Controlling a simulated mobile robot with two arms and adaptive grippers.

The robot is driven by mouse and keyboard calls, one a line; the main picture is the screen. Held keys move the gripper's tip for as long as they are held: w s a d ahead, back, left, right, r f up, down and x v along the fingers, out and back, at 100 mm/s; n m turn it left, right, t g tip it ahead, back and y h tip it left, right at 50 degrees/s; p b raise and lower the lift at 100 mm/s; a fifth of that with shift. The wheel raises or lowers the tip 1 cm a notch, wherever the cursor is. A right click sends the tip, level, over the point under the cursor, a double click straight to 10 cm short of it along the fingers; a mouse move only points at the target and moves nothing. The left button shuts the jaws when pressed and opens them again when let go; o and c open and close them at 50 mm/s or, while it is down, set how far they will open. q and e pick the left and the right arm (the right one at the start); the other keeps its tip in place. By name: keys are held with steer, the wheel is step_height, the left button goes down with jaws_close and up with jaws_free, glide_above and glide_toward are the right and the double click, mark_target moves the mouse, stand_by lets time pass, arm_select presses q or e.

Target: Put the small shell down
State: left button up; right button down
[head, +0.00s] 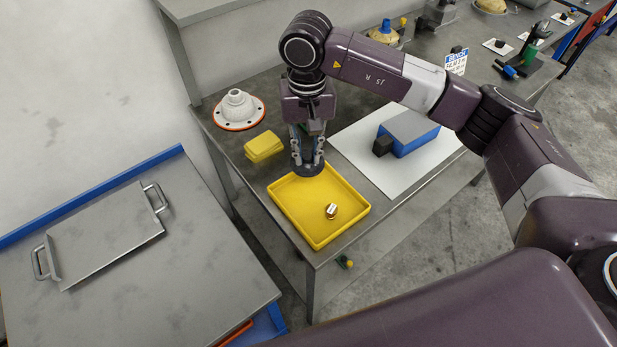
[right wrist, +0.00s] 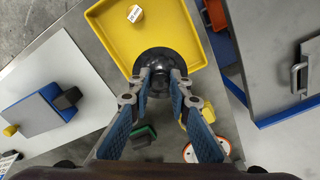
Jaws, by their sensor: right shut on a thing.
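The small shell is a dark, glossy dome (head: 308,170) at the far edge of the yellow tray (head: 300,207). My right gripper (head: 308,162) points down and is shut on it. In the right wrist view the shell (right wrist: 160,60) sits between the two fingertips (right wrist: 160,76), overlapping the tray's near rim. I cannot tell whether it touches the tray or hangs just above it. My left gripper is not in view.
A blue-grey block (head: 410,135) lies on a white sheet (head: 365,155). A bench with a handled metal plate (head: 105,235) is left.

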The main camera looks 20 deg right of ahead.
steer(key=p, duration=0.1)
glide_above(308, 191)
step_height(308, 191, down, 5)
steer(key=shift+f, duration=0.75)
step_height(308, 191, down, 4)
steer(key=shift+f+p, duration=0.1)
steer(key=shift+p, duration=0.8)
steer(key=shift+f+b, duration=0.15)
steer(key=shift+b, duration=0.15)
steer(key=c, duration=1.8)
jaws_free()
